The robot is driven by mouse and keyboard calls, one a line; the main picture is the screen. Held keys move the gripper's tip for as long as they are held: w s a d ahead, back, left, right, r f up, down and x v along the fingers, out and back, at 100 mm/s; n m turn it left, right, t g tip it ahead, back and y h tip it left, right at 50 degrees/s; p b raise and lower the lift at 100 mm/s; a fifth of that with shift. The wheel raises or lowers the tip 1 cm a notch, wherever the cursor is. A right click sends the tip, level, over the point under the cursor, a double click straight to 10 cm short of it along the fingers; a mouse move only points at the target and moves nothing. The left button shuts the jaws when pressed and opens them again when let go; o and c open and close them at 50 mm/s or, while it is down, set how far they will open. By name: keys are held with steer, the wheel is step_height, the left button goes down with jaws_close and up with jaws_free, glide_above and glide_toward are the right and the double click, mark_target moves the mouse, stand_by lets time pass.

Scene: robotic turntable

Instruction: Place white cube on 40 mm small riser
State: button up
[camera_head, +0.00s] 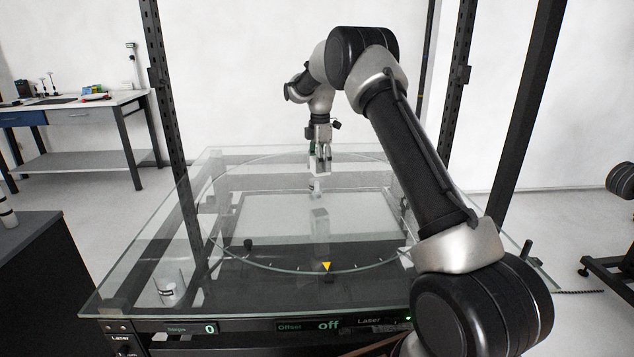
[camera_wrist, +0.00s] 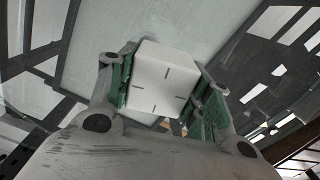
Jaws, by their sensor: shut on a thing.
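I cannot identify the 40 mm riser for sure.
The glass top (camera_head: 130,275) carries a large ring with a yellow marker (camera_head: 326,267) at its front. Dark frame posts (camera_head: 170,110) rise around it. A workbench (camera_head: 85,108) stands at the back left. Much of the glass looks clear.

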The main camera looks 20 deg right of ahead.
steer(key=w+r, duration=0.1)
steer(key=r, duration=0.1)
steer(key=r+n, duration=0.1)
steer(key=r, duration=0.1)
steer(key=w+r+n, duration=0.1)
steer(key=r, duration=0.1)
steer(key=shift+w+a+r, duration=0.2)
steer(key=shift+w+r, duration=0.05)
steer(key=shift+w, duration=0.05)
glide_above(317, 185)
steer(key=w, duration=0.3)
steer(key=shift+n, duration=0.4)
steer(key=f, duration=0.6)
steer(key=d+f, duration=0.1)
steer(key=f, duration=0.3)
steer(key=shift+s, duration=0.15)
steer(key=shift+f, duration=0.2)
steer(key=o, duration=1.1)
steer(key=shift+r, duration=0.1)
